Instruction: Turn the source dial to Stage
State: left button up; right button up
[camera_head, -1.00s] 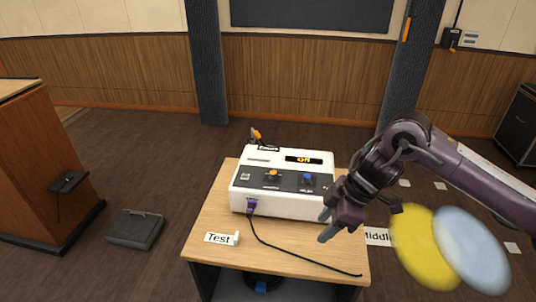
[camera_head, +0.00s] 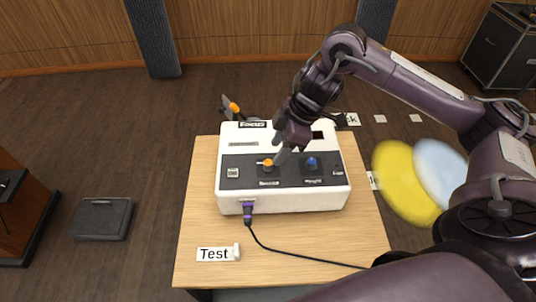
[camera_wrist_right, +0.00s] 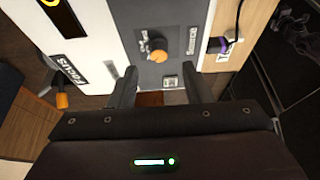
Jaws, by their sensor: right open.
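A white console (camera_head: 283,199) with a dark control panel sits on the wooden table. The orange source dial (camera_head: 267,163) is at the panel's left-middle, with a blue dial (camera_head: 312,162) to its right. My right gripper (camera_head: 283,151) is just above and behind the orange dial, partly covering the panel and display. In the right wrist view, the orange dial (camera_wrist_right: 157,51) lies ahead of my open right gripper (camera_wrist_right: 159,78), beside a "Source" label (camera_wrist_right: 192,40). Its fingers stand apart and empty. I cannot tell whether they touch the panel. My left gripper is not in view.
A purple plug with a black cable (camera_head: 249,212) leaves the console's front. A "Test" label (camera_head: 213,254) lies on the table (camera_head: 200,225). An orange-tipped item (camera_head: 233,106) stands behind the console. Blurred yellow (camera_head: 403,180) and pale blue discs are at right. The table's front is mostly clear.

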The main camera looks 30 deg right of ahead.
aim_at(269, 162)
jog(key=x, duration=0.3)
jog(key=shift+x, duration=1.05)
jog(key=shift+c, duration=1.3)
jog(key=c, duration=0.5)
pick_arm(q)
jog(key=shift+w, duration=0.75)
pick_arm(e)
grip_shut()
